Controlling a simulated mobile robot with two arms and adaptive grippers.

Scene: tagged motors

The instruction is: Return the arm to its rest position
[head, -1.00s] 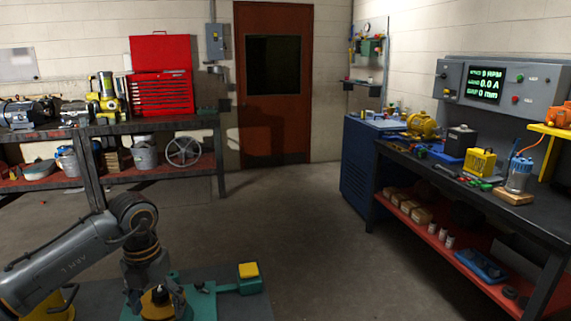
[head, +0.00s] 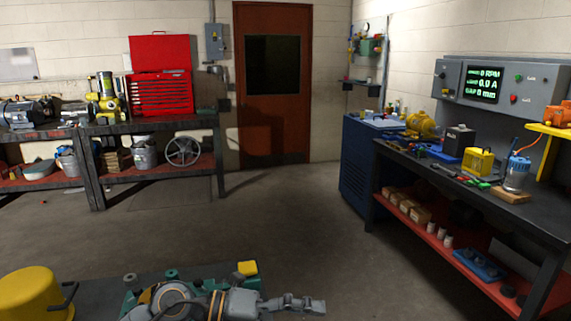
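My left arm lies low at the bottom centre of the head view. My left gripper (head: 305,304) is at its right end and points right, low in the picture. It is small and seen side-on, so I cannot tell whether its fingers are open or shut. I see nothing clearly held in it. The arm partly hides a green fixture (head: 205,272) behind it, which has a yellow block (head: 247,268) at its right end. My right gripper is not in view.
A yellow rounded body (head: 32,290) with a dark handle stands at the bottom left. The right workbench (head: 540,228) carries motors and tools. A left bench (head: 150,124) holds a red toolbox (head: 162,92). The floor (head: 290,225) between is clear.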

